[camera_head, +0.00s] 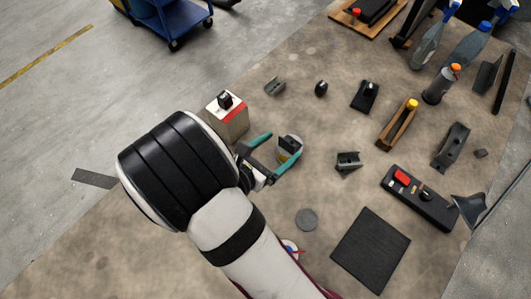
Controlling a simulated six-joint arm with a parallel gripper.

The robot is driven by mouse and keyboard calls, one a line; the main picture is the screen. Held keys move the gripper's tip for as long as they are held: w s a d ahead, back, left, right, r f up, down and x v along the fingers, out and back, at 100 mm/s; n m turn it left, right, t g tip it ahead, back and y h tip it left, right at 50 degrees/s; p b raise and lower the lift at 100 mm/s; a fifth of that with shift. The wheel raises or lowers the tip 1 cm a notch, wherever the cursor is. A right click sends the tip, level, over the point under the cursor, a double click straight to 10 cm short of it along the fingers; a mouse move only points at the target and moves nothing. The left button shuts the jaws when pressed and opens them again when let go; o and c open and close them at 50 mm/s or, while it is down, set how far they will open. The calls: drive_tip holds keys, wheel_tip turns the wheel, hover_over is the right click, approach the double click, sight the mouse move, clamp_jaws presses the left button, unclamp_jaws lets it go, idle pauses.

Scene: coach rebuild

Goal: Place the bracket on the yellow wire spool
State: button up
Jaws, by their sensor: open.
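My gripper (285,144) has two teal fingers spread apart, low over the mat. Between and just beyond its fingertips is a small round item with a yellowish edge (290,152), which looks like the yellow wire spool. A dark angular piece (289,143) shows on top of it and may be the bracket. The fingers hide part of both, and I cannot tell whether a finger touches them. Two similar grey bracket-like pieces lie on the mat, one above the gripper (275,87) and one to its right (348,162).
A beige box with a red stripe (228,120) stands close left of the gripper. A dark panel with a red button (420,196), a black square pad (371,249) and a grey disc (307,219) lie to the right and below. Bottles (437,85) stand at upper right.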

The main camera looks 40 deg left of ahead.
drive_tip(key=v, duration=0.8)
drive_tip(key=w+d+r+m+g+h, duration=0.3)
drive_tip(key=d+m+g+h, duration=0.1)
drive_tip(key=d+m, duration=0.5)
drive_tip(key=w+d+r+m+g+h, duration=0.35)
drive_tip(key=d+m, duration=0.45)
drive_tip(key=d, duration=0.3)
drive_tip(key=s+d+r+m+g+y, duration=0.1)
drive_tip(key=s+d+m+g+y, duration=0.2)
drive_tip(key=m, duration=0.9)
drive_tip(key=s+d+r+m+g+y, duration=0.2)
drive_tip(key=s+m+y, duration=0.4)
drive_tip(key=m, duration=0.6)
drive_tip(key=shift+s+d+r+m+g, duration=0.35)
drive_tip(key=shift+s+d+g, duration=0.15)
drive_tip(key=shift+d, duration=0.25)
